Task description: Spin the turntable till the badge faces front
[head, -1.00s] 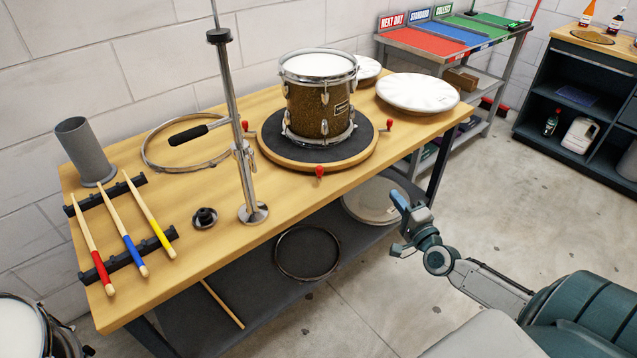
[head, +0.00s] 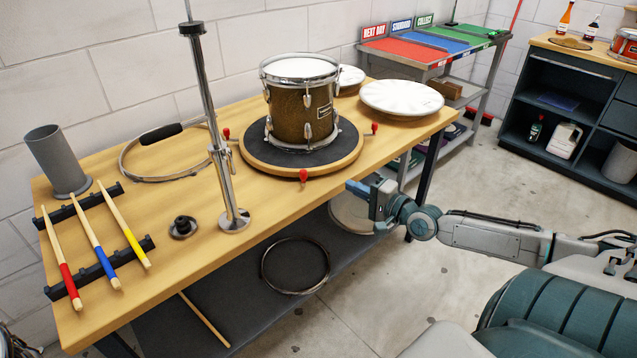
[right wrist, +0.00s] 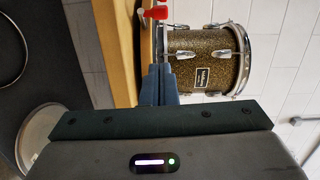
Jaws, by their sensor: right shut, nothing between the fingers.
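A gold-brown drum (head: 300,112) with a white head and chrome hardware stands upright on the round turntable (head: 262,165). The turntable has a dark top, a wooden rim and red-tipped pegs; one red peg (head: 303,176) is at its front. The dark badge (head: 324,110) sits on the drum's right front side; it also shows in the right wrist view (right wrist: 203,78). My right gripper (head: 352,187) is shut and empty, just off the bench's front edge, to the right of the front peg and apart from it. My left gripper is not in view.
A metal stand (head: 232,218) rises from the bench left of the turntable. A drum hoop (head: 170,165) and drumsticks (head: 97,250) lie further left. White drumheads (head: 402,97) lie at the back right. The lower shelf holds a dark hoop (head: 295,266).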

